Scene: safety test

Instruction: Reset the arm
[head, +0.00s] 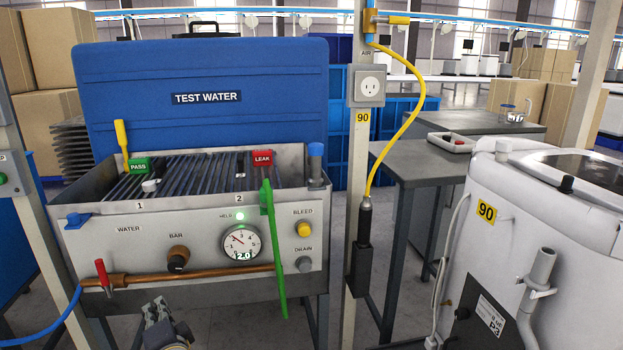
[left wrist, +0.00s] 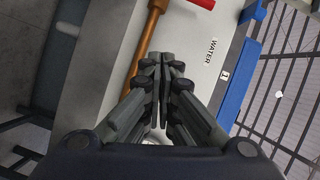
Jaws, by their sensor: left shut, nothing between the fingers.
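My left gripper (head: 156,310) shows at the bottom of the head view, in front of the test bench and below its copper pipe (head: 200,277). It is shut and empty. In the left wrist view its fingers (left wrist: 160,62) are closed together, close to the copper pipe (left wrist: 146,40) and the bench's front panel marked WATER. I cannot tell whether they touch anything. My right gripper is in neither view.
The bench has a red-handled valve (head: 102,270), a BAR knob (head: 178,258), a gauge (head: 241,243) and a long green piece (head: 268,225) hanging over its front. A post (head: 358,200) and a white machine (head: 500,230) stand to the right.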

